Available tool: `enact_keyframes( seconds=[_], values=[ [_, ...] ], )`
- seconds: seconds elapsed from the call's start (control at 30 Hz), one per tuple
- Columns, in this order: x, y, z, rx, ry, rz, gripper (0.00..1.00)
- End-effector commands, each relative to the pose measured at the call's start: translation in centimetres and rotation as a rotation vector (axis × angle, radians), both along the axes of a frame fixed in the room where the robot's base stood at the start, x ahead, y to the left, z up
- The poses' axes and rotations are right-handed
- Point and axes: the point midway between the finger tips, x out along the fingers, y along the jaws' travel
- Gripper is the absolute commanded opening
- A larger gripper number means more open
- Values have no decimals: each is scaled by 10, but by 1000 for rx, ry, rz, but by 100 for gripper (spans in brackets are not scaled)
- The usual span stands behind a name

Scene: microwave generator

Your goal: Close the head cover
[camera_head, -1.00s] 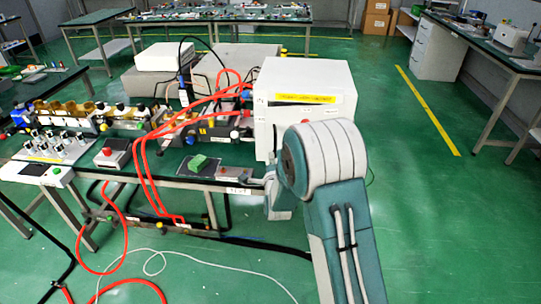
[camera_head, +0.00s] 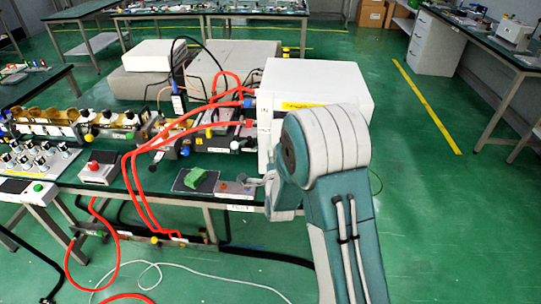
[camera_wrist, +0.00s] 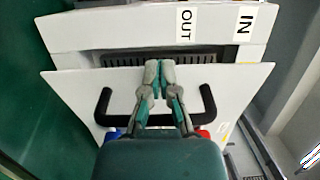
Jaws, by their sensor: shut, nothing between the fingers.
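In the wrist view, a white flat panel with a black handle, which looks like the head cover (camera_wrist: 75,88), lies across the middle. A dark slotted strip shows between its upper edge and the white housing (camera_wrist: 120,28) marked OUT and IN. My gripper (camera_wrist: 160,70) is shut and empty, its fingertips over the panel between the two ends of the handle (camera_wrist: 104,106). Whether the fingertips touch the panel I cannot tell. In the head view, the large white box (camera_head: 320,80) stands behind my arm, which hides part of its front.
Red hoses (camera_head: 133,190) loop from the bench equipment to the floor. A green object (camera_head: 202,180) lies on a dark pad on the bench beside a small control box (camera_head: 236,188). The green floor right of the white box is clear.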

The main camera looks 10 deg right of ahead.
Motion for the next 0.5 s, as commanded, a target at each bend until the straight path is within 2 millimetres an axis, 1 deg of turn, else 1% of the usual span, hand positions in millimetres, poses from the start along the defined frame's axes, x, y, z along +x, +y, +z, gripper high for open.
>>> enact_keyframes(
  seconds=[0.17,0.27,0.4,0.5],
  values=[
    [1,-2,0,1,0,-1,0],
    [10,-2,0,2,-2,-1,0],
    [27,-2,0,0,-2,-1,0],
    [33,-2,0,0,-1,-1,0]
  ],
)
